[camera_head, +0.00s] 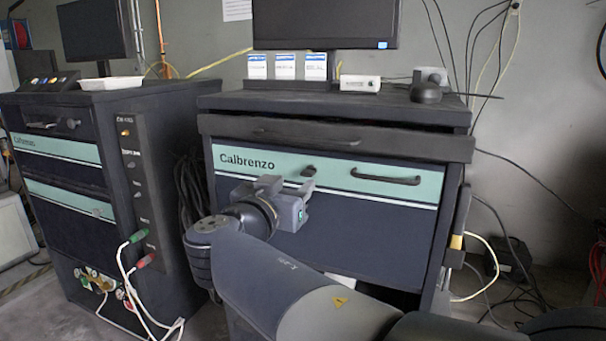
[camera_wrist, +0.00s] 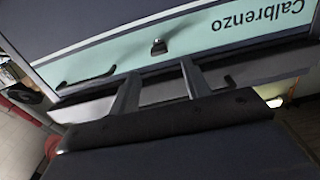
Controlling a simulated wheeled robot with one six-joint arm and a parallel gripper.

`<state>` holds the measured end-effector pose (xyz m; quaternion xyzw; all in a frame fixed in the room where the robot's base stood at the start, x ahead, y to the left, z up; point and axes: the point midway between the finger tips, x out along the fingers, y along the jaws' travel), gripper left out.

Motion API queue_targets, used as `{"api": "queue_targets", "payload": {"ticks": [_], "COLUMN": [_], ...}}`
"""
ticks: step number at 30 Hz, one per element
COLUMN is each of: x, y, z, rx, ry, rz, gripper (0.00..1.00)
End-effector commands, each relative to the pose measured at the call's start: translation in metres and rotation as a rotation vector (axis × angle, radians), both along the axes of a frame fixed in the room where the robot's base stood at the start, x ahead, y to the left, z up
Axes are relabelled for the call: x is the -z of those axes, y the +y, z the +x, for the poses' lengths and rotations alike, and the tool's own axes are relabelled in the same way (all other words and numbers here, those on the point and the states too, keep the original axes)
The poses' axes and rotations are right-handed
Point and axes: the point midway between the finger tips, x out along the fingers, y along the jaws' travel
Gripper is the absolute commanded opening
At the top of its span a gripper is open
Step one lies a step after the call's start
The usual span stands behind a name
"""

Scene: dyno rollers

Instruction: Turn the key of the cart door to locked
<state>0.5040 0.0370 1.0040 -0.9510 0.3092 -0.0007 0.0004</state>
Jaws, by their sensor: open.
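The cart door (camera_head: 340,225) is dark blue with a teal stripe lettered "Calbrenzo". A small key (camera_head: 308,171) sits in the stripe, between the lettering and a black handle (camera_head: 385,179). In the wrist view the scene is upside down, and the key (camera_wrist: 158,47) shows as a small metal-and-dark piece standing out from the door. Its turn angle is hard to tell. My gripper (camera_head: 297,182) is in front of the door, just below and left of the key in the head view. In the wrist view its fingers (camera_wrist: 160,70) are apart and empty, with the key just beyond their tips.
A dark drawer front (camera_head: 340,137) juts out above the stripe. A monitor (camera_head: 325,22) and small boxes (camera_head: 285,66) stand on top. A second cabinet (camera_head: 60,170) with cables stands at the left. More cables hang at the right.

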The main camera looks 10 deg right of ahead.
Motion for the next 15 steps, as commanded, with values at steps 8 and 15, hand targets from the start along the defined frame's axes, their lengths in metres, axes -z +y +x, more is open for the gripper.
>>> {"api": "queue_targets", "payload": {"ticks": [8,15], "x": [0.000,0.000], "y": [-0.028,-0.038], "z": [0.037,0.052], "rx": [0.003,0.001], "ry": [0.001,0.001], "rz": [-0.002,0.000], "gripper": [0.45,0.45]}}
